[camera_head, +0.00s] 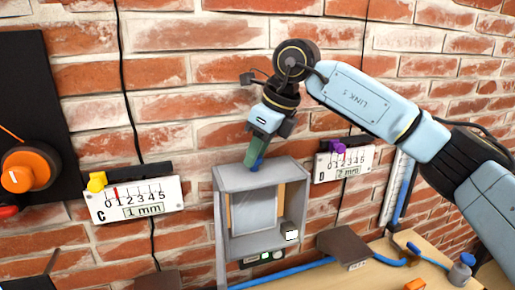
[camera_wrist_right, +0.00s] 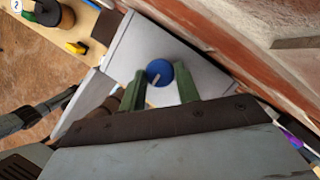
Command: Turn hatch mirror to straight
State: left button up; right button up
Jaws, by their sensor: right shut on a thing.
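The grey hatch box (camera_head: 263,174) is fixed to the brick wall, its open front showing a pale mirror panel (camera_head: 254,211) inside. A blue knob (camera_head: 258,163) sits on the box's top. My right gripper (camera_head: 253,156) comes down onto it from above. In the right wrist view, its green fingers (camera_wrist_right: 160,84) are shut on the blue knob (camera_wrist_right: 158,70), one on each side. A pale pointer line on the knob slants in that view. The mirror's exact angle is hard to tell. My left gripper is not in the head view.
Gauge C (camera_head: 134,200) with a yellow marker is left of the box; gauge D (camera_head: 343,163) with a purple marker is right. A black panel with an orange dial (camera_head: 30,171) is far left. A wooden bench (camera_head: 440,277) with a brown block (camera_head: 343,243) lies below right.

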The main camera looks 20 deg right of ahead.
jog(key=shift+r, duration=0.1)
dwell(0.3)
jog(key=o, duration=1)
jog(key=shift+c, duration=0.2)
jog(key=v, duration=1.3)
jog(key=shift+b, duration=0.3)
jog(key=shift+d+r, duration=0.15)
jog(key=shift+r, duration=0.05)
